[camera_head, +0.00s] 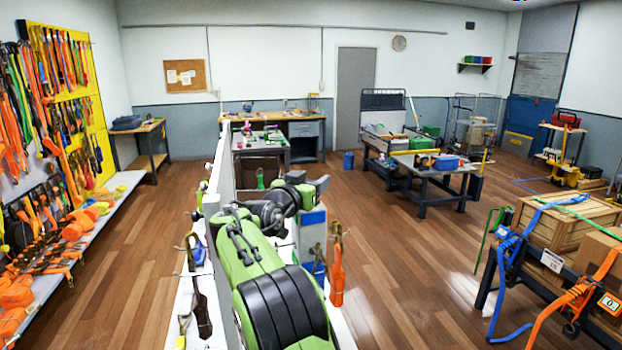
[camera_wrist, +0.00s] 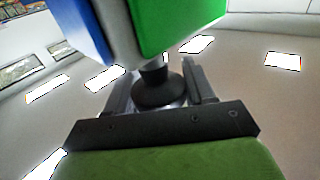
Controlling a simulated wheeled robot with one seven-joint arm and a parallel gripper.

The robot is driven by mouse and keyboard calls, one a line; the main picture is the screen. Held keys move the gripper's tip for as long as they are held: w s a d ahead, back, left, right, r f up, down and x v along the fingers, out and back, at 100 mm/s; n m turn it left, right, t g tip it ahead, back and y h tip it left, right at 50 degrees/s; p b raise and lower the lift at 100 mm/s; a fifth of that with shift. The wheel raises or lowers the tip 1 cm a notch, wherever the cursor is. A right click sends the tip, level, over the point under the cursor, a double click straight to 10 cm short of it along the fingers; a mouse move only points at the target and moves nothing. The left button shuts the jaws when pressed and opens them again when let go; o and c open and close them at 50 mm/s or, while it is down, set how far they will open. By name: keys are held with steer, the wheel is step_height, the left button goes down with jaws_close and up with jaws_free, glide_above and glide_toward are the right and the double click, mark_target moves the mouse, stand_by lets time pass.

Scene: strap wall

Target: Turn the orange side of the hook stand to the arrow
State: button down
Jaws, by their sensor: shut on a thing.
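In the wrist view the hook stand's block shows a blue side (camera_wrist: 88,28) at the left and a green side (camera_wrist: 178,22) at the right. Below the block is a dark flared neck (camera_wrist: 156,88). My gripper (camera_wrist: 158,84) has a finger on each side of this neck and is shut on it. In the head view a grey upright block with a blue band (camera_head: 314,217) stands just past my green arm; I cannot tell if it is the same stand. No orange side and no arrow can be made out. My fingertips are hidden in the head view.
An orange-handled item (camera_head: 337,270) hangs right beside the grey block. A white panel wall (camera_head: 222,172) runs along the left of my arm, with hanging tools (camera_head: 195,290). Strapped crates (camera_head: 565,225) stand at the right. Wooden floor (camera_head: 400,260) is open between.

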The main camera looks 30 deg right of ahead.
steer(key=shift+r, duration=0.4)
steer(key=c, duration=0.7)
jaws_free()
steer(key=shift+o, duration=1)
steer(key=shift+f, duration=0.2)
steer(key=b+v, duration=0.3)
steer(key=v, duration=1.2)
steer(key=shift+a+b, duration=0.4)
steer(key=shift+s+d, duration=0.1)
